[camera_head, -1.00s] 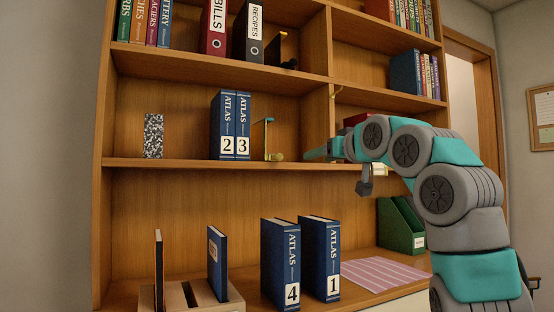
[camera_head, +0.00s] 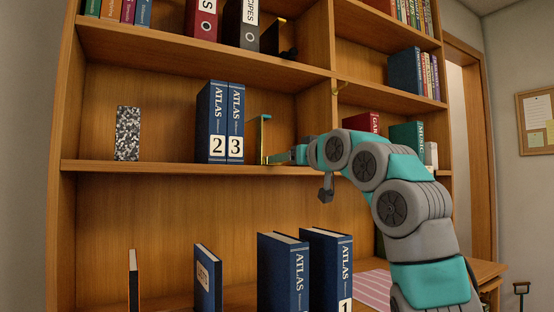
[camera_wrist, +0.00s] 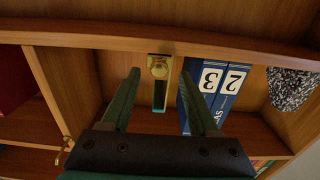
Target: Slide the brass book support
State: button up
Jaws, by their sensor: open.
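The brass book support (camera_head: 265,136) stands on the middle shelf, just right of the blue atlas volumes 2 (camera_head: 212,122) and 3 (camera_head: 236,122). In the wrist view the support (camera_wrist: 160,92) shows with its round brass knob (camera_wrist: 159,69) facing me. My gripper (camera_wrist: 159,72) is open and empty. Its two green fingers appear on either side of the support, with gaps to both; I cannot tell whether they reach around the knob. In the head view my gripper (camera_head: 284,157) is at the support's lower right and hides the knob.
A speckled block (camera_head: 127,134) stands at the left of the same shelf. Atlas volumes 4 (camera_head: 284,272) and 1 (camera_head: 327,268) stand below. A vertical divider (camera_head: 316,110) rises behind my arm. Shelf space between the speckled block and volume 2 is clear.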

aim_at(278, 165)
jog(key=shift+p+x, duration=0.7)
jog(key=shift+x, duration=1.55)
grip_shut()
